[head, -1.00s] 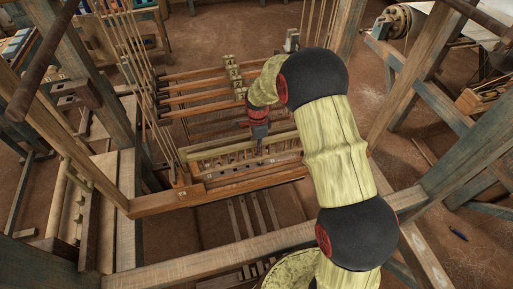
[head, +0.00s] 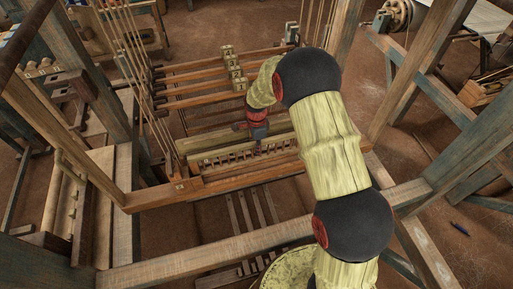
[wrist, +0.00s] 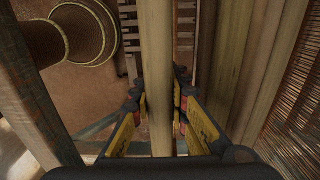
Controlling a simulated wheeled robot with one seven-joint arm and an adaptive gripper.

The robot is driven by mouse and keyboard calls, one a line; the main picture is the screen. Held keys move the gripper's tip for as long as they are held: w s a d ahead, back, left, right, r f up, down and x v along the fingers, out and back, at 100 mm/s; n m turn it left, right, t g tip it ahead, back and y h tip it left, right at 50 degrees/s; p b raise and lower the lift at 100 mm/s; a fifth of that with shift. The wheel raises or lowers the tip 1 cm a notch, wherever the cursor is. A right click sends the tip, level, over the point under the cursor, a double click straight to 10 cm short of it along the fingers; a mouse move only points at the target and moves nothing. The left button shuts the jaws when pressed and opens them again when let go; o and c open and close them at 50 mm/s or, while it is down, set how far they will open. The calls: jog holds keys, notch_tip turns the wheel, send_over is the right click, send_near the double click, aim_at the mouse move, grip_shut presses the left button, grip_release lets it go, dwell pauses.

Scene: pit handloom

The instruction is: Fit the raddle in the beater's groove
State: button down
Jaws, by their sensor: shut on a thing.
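My gripper (head: 258,147) is shut on the raddle, a long pale wooden bar. In the wrist view the raddle (wrist: 157,50) runs between the fingers (wrist: 160,108) and away from the camera. In the head view the raddle (head: 215,159) shows as a pale strip with a row of dark gaps, roughly parallel to the beater. The beater (head: 225,183) is the reddish-brown beam just in front of and below it. The fingertips partly cover the raddle. The groove is not clearly visible, and I cannot tell whether the raddle touches it.
Thin upright rods (head: 130,75) stand at the beater's left. Brown cross bars (head: 195,88) with small pale blocks lie behind my gripper. Heavy frame posts (head: 425,85) stand at the right, and a frame rail (head: 190,262) crosses in front. Treadle slats (head: 250,210) lie below.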

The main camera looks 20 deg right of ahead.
jog(key=shift+f+b, duration=1.9)
jog(key=shift+f, duration=1.15)
jog(key=c, duration=1.7)
grip_release()
jog(key=shift+o, duration=0.2)
notch_tip(320, 180, up, 12)
jog(key=shift+f, duration=0.1)
jog(key=shift+r, duration=0.2)
notch_tip(320, 180, up, 7)
jog(key=p, duration=0.4)
send_over(257, 157)
jog(key=shift+w+f, duration=0.1)
jog(key=shift+w, duration=0.2)
